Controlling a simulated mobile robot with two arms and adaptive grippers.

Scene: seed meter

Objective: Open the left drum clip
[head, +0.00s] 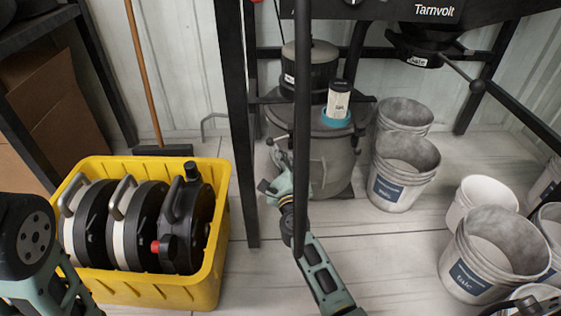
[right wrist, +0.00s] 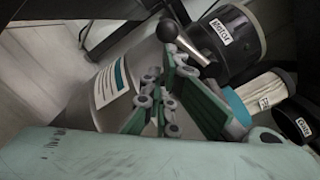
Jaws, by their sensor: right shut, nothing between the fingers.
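The grey drum (head: 335,160) stands on the floor beneath the black frame, with a dark motor unit (head: 308,65) on top. My right gripper (head: 272,186) is at the drum's left side, low against its wall, partly behind a black post. In the right wrist view its fingers (right wrist: 172,100) are shut and empty in front of the drum wall (right wrist: 90,95). A lever with a black ball knob (right wrist: 168,30) rises just beyond the fingertips; it looks like the left clip's handle. Whether it touches the fingers cannot be told. My left gripper is out of view; only its arm shows.
A yellow crate (head: 180,290) holding several black-and-white reels stands left of the frame post (head: 238,130). Grey and white buckets (head: 403,170) stand right of the drum. A white filter cartridge (head: 339,100) stands on the drum's lid. Some floor in front is clear.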

